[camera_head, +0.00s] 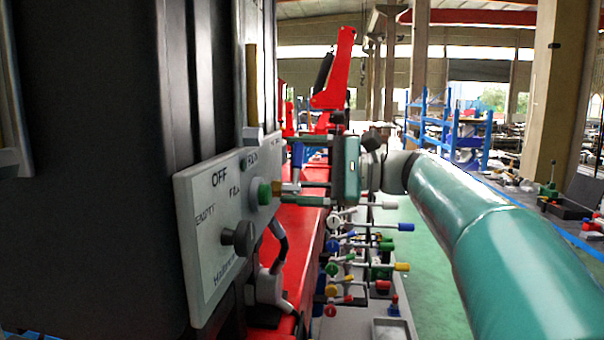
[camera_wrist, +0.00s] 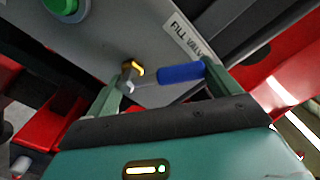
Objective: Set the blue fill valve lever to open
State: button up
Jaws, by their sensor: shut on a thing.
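The fill valve lever has a blue handle (camera_wrist: 181,74) on a metal stem, with a brass-coloured pivot (camera_wrist: 131,70) on the grey panel. In the wrist view it lies across the space between my fingers, with a FILL VALVE label beside it. In the head view the blue handle (camera_head: 298,153) points up from its pivot. My gripper (camera_wrist: 162,78) is shut on the lever, one green finger by the pivot end and one at the handle's tip. My gripper also shows in the head view (camera_head: 308,170), reaching the panel from the right.
The grey control panel (camera_head: 208,218) carries a green button (camera_head: 264,193) and a dark knob (camera_head: 238,238). Several coloured levers (camera_head: 370,243) stand below my gripper. A red crane part (camera_head: 335,70) rises behind.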

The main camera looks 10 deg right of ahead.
jog(key=n, duration=0.2)
jog(key=s+n, duration=0.1)
jog(key=shift+a+r+n, duration=0.15)
jog(key=shift+r+n, duration=0.2)
jog(key=shift+n, duration=0.05)
jog(key=shift+s+a+r+n, duration=0.1)
jog(key=shift+s+n, duration=0.15)
jog(key=shift+n, duration=0.5)
jog(key=shift+s+a+n, duration=0.1)
jog(key=shift+s+n, duration=0.15)
jog(key=shift+n, duration=0.5)
jog(key=o, duration=1.2)
jog(key=shift+c, duration=0.2)
jog(key=v, duration=1.4)
